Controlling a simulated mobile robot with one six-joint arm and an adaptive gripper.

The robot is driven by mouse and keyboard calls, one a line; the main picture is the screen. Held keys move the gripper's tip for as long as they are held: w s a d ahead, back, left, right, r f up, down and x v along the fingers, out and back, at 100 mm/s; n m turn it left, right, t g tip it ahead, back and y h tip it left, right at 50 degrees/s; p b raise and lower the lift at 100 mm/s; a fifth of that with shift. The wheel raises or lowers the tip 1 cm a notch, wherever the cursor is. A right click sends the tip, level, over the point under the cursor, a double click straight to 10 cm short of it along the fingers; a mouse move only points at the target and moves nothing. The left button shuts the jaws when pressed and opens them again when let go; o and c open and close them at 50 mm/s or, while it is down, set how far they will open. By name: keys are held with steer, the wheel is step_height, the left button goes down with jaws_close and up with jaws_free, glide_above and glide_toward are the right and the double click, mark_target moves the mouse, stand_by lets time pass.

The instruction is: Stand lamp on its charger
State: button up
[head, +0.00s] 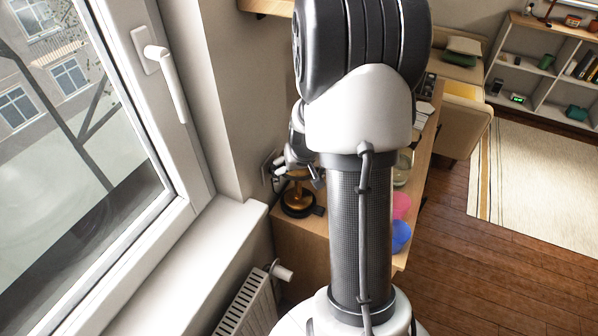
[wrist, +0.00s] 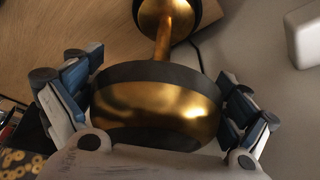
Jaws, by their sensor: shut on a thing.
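The lamp (head: 298,197) is gold with dark bands and stands about upright near the wall end of the wooden counter in the head view. In the wrist view its wide gold head (wrist: 158,112) is close to the camera, with a thin stem and round base beyond. My gripper (wrist: 157,75) is shut on the head, one finger on each side. In the head view my gripper (head: 298,166) is above the lamp's base. A dark flat piece (head: 320,211) shows beside the base and may be the charger. Whether the base rests on it I cannot tell.
A pink cup (head: 401,206), a blue cup (head: 400,237) and a glass jar (head: 402,168) stand along the counter, partly behind my arm. The window sill (head: 190,255) and radiator (head: 247,300) are at left. A white block (wrist: 305,35) is on the wall.

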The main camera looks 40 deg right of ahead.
steer(key=shift+f+b, duration=0.6)
stand_by(0.4)
steer(key=o, duration=1.7)
steer(key=shift+r, duration=0.1)
steer(key=shift+p+v, duration=3.35)
steer(key=shift+v, duration=2.15)
